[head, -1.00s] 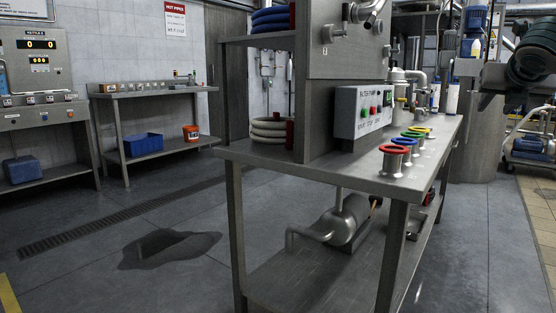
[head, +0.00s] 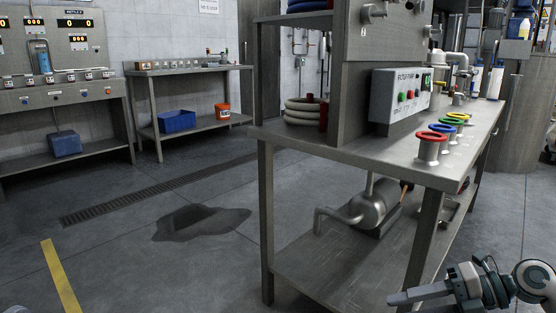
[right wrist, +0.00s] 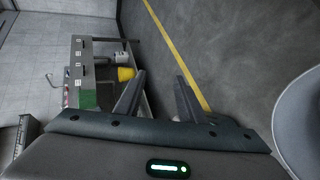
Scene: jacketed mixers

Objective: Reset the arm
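My right gripper (head: 392,298) is low at the bottom right of the head view, in front of the steel workbench. Its fingers point left in that view. In the right wrist view its two fingers (right wrist: 158,88) stand apart with nothing between them, so it is open and empty. My left gripper is not in view.
The steel workbench (head: 385,155) carries a white control box (head: 400,95) and several flanged pipe pieces with coloured rings (head: 433,148). A pump (head: 370,207) sits on its lower shelf. Open floor with a dark wet patch (head: 200,222) lies left. A yellow bucket (right wrist: 126,73) shows in the wrist view.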

